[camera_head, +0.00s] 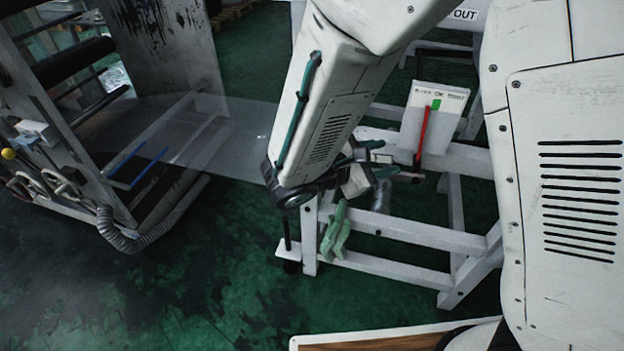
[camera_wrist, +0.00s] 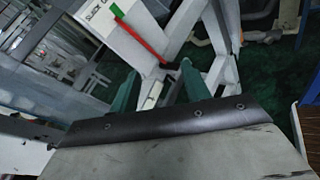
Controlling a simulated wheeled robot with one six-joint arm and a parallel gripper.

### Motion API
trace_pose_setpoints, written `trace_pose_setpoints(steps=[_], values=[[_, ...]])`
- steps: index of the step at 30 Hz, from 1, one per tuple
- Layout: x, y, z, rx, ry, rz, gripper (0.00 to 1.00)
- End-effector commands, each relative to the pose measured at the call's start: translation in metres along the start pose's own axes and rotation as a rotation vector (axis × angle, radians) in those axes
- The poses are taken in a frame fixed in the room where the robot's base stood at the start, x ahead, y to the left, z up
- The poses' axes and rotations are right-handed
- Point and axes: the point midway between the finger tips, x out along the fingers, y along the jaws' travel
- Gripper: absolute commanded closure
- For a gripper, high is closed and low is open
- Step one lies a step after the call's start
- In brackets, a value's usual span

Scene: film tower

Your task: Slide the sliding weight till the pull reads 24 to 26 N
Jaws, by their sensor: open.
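The pull gauge is a white card (camera_head: 440,98) lettered with SLACK at its left, OK and a right-hand word, with a green patch under OK. Its red pointer (camera_head: 422,133) has its tip beside the left edge of the green patch. Card (camera_wrist: 103,20) and pointer (camera_wrist: 137,40) also show in the wrist view. My gripper (camera_head: 388,158) is open, left of and below the card. Its two teal fingers (camera_wrist: 158,88) stand apart in the wrist view, with white frame parts seen between them. I cannot clearly pick out the sliding weight; my arm hides part of the area.
A white frame (camera_head: 405,232) with rails stands below the gauge. Pale green gloves (camera_head: 335,235) hang on it. A roller machine (camera_head: 60,130) with a grey hose stands left, and clear film (camera_head: 235,125) runs across. The green floor (camera_head: 210,290) at lower left is free.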

Motion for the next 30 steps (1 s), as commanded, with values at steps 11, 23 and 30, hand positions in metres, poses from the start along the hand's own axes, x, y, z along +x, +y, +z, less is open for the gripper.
trace_pose_setpoints(steps=[11,23,30], values=[[-0.096,0.011,-0.153,-0.36,-0.044,0.633,0.53],[-0.089,0.025,-0.181,-0.406,-0.043,0.733,0.53],[-0.063,0.049,-0.184,-0.406,-0.043,0.732,0.53]])
